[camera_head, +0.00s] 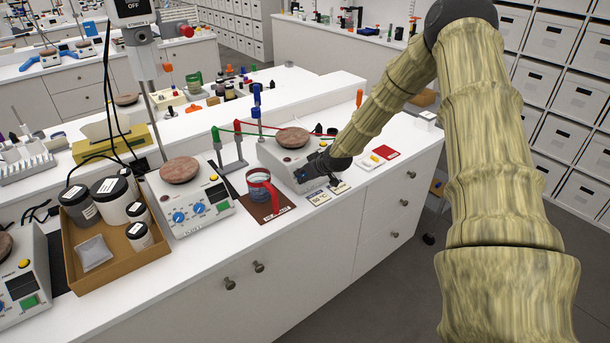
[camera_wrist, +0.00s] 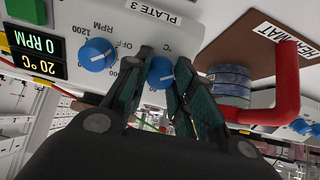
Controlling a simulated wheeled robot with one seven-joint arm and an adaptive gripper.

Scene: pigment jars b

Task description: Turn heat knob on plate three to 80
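Plate three (camera_head: 283,158) is a white hotplate with a round brown top, far along the bench in the head view. My gripper (camera_head: 322,168) is at its front panel. In the wrist view the panel, labelled PLATE 3 (camera_wrist: 153,12), appears upside down. Its blue °C heat knob (camera_wrist: 160,72) lies between the two fingers of my gripper (camera_wrist: 164,66). The finger gap is about the knob's width; contact is not clear. The blue RPM knob (camera_wrist: 97,54) is outside the fingers. The display (camera_wrist: 38,55) reads 20 °C and 0 RPM. The knob's pointer is not legible.
A mug with a red handle (camera_head: 272,194) stands on the brown heat mat (camera_head: 257,212), left of my gripper. Another hotplate (camera_head: 197,218) is further left. Small cards (camera_head: 318,198) lie on the bench in front of plate three.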

